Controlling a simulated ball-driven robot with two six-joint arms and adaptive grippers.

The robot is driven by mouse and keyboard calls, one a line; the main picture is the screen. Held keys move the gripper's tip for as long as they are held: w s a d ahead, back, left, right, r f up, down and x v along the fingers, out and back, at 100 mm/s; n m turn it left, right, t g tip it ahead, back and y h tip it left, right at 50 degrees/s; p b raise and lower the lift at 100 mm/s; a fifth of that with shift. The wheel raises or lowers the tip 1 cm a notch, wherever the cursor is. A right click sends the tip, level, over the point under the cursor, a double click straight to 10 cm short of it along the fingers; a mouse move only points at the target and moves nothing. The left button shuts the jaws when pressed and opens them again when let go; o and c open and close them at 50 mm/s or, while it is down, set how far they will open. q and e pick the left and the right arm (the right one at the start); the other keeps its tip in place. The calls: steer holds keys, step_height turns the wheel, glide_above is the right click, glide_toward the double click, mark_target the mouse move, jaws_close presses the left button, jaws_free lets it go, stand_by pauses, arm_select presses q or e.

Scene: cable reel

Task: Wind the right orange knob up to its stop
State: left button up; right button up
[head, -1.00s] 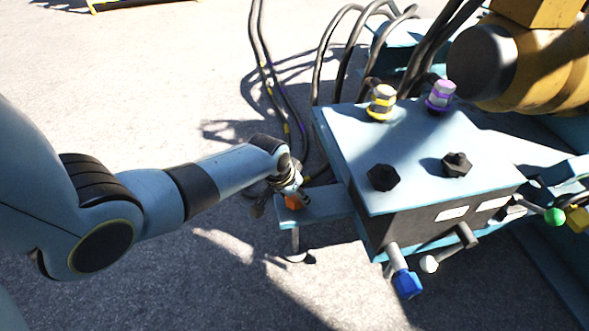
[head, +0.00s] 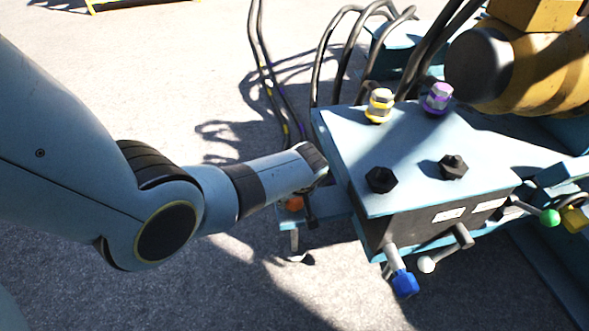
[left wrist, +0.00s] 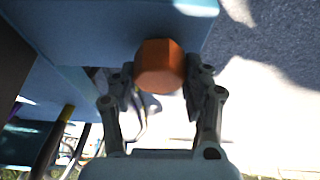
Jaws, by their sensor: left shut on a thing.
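One orange knob (head: 295,203) shows on the blue side bracket (head: 330,203) left of the control box. In the left wrist view the knob (left wrist: 160,66) is a six-sided orange cap in front of a blue surface. My left gripper (left wrist: 158,84) has one finger on each side of it and is shut on it. In the head view my left wrist hides most of the gripper (head: 302,208); a dark part of it shows beside the knob. My right gripper is not in view.
The blue control box (head: 400,195) carries two black knobs and yellow and purple connectors on top. Dark cables (head: 262,60) hang behind. Open paving lies to the left.

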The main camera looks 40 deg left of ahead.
arm_select(q)
steer(key=n, duration=0.1)
steer(key=n+g+b, duration=0.1)
steer(key=n, duration=0.1)
steer(key=shift+s+d+f, duration=0.1)
steer(key=shift+d+f, duration=0.05)
steer(key=shift+n+g+y+b, duration=0.3)
steer(key=shift+n+g+b, duration=0.1)
steer(key=shift+n, duration=0.6)
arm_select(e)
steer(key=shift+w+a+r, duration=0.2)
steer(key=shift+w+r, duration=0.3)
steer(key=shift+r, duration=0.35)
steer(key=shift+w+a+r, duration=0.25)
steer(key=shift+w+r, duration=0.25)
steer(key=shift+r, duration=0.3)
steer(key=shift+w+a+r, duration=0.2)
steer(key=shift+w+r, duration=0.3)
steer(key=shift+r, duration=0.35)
arm_select(q)
steer(key=o, duration=1.1)
steer(key=shift+v, duration=3.85)
